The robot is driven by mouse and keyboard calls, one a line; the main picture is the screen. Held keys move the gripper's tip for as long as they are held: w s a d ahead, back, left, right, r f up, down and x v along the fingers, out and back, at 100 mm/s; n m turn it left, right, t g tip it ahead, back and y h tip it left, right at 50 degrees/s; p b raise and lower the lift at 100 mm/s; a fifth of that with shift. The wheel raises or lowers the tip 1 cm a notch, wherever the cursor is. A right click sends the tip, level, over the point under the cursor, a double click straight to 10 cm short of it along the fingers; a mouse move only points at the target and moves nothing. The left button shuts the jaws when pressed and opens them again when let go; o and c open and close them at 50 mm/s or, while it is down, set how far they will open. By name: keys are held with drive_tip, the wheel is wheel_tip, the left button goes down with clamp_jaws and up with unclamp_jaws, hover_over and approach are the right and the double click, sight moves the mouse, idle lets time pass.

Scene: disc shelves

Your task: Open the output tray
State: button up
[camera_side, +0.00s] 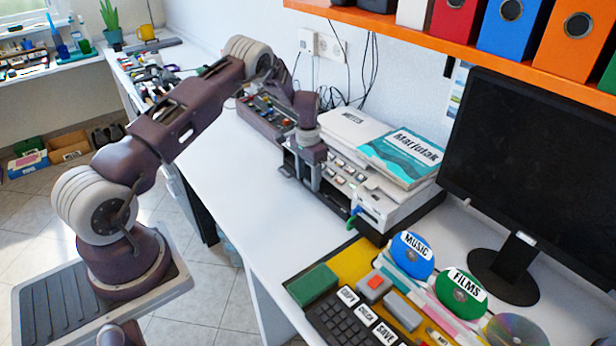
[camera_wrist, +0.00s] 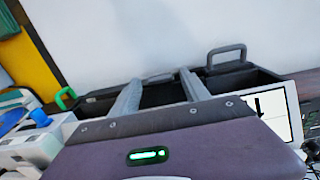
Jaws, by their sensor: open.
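The disc machine (camera_side: 385,200) stands on the white desk, with dark tray fronts low on its desk-facing side. My gripper (camera_side: 314,188) points down in front of these fronts. In the wrist view its two grey fingers (camera_wrist: 161,80) are apart, with a grey handle bar (camera_wrist: 157,77) seen between their tips; contact cannot be told. Another grey handle (camera_wrist: 226,54) stands to the right, and a green handle (camera_wrist: 65,98) to the left. The green handle also shows in the side view (camera_side: 352,219). Which handle belongs to the output tray cannot be told; my gripper hides part of the fronts.
Books (camera_side: 402,156) lie on top of the machine. A control box (camera_side: 265,112) stands to its left. The keyboard (camera_side: 345,322), the MUSIC disc (camera_side: 412,262) and the FILMS disc (camera_side: 461,300) are at the front right, near a monitor (camera_side: 540,165). The desk before the machine is clear.

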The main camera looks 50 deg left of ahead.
clamp_jaws()
drive_tip(key=shift+r, duration=0.1)
idle(1.2)
